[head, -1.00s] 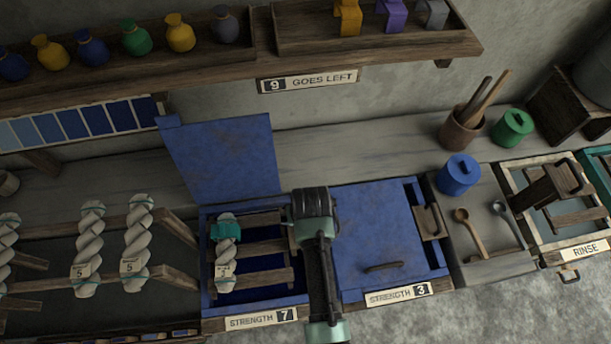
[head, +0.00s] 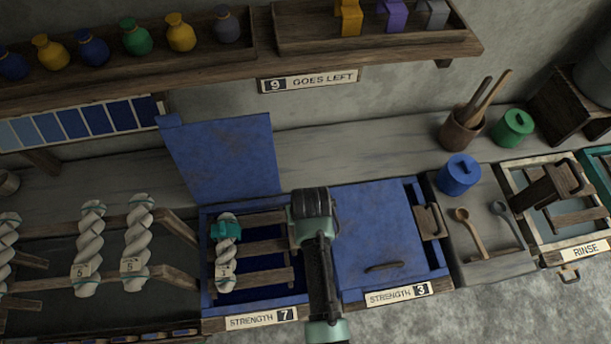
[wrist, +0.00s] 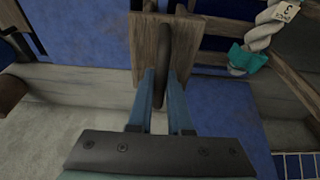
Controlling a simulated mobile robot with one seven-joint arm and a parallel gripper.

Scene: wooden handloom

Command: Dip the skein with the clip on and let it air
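The white twisted skein (head: 226,262), with a teal clip (head: 225,230) near its top and a small tag, lies across a wooden rack (head: 262,247) in the open blue Strength 7 vat (head: 212,312). Dark blue liquid shows below the rack; the skein still looks white. My gripper (head: 312,205) is at the rack's right end. In the wrist view my gripper (wrist: 162,78) has its fingers closed about the dark handle (wrist: 165,45) on the rack's wooden end plate (wrist: 195,55). The clip (wrist: 246,60) shows to the right there. In the head view my arm hides the handle.
The Strength 7 lid (head: 225,155) stands open at the back. The Strength 3 vat's lid (head: 380,230) is shut. A tray with spoons (head: 470,235) and the Rinse vat (head: 585,250) are at right. Other white skeins (head: 90,245) hang on a stand at left.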

